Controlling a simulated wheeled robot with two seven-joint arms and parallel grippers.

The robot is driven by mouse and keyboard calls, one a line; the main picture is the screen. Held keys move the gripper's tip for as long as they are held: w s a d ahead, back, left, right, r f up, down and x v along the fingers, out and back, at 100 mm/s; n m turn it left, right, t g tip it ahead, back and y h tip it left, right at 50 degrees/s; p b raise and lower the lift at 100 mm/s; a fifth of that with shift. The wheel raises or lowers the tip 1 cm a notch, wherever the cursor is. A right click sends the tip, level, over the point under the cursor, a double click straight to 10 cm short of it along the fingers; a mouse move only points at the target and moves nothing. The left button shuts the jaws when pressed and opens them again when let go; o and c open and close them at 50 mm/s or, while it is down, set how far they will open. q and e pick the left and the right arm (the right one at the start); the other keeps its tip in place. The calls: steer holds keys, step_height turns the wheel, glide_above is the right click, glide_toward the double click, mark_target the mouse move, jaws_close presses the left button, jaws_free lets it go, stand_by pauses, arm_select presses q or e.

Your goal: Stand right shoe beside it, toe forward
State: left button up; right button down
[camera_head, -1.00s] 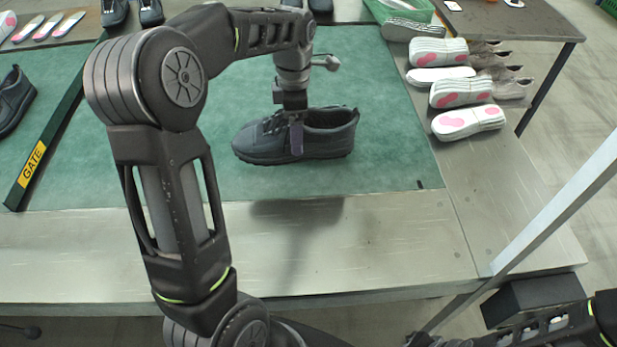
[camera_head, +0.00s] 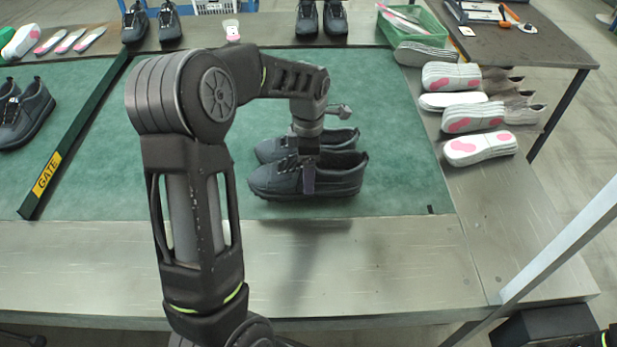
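Two dark grey shoes stand side by side on the green mat (camera_head: 400,190), toes to the left. The near shoe (camera_head: 342,180) partly hides the far shoe (camera_head: 275,148) behind it. My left gripper (camera_head: 308,172) comes down on the near shoe from above. One finger lies on its near side and the other is hidden, and it looks shut on the shoe. The near shoe is level, with its sole close to the mat; I cannot tell whether it touches. My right gripper is out of view.
Another dark pair (camera_head: 25,115) stands left of the green bar marked GATE (camera_head: 48,172). More dark shoes (camera_head: 320,18) stand at the back. White soles (camera_head: 480,148), grey shoes and a green crate (camera_head: 430,32) line the right side. The mat right of the pair is clear.

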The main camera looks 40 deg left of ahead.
arm_select(q)
steer(key=shift+f, duration=1.8)
steer(key=shift+f, duration=0.2)
steer(key=o, duration=1.7)
step_height(320, 180, up, 12)
steer(key=shift+r, duration=0.2)
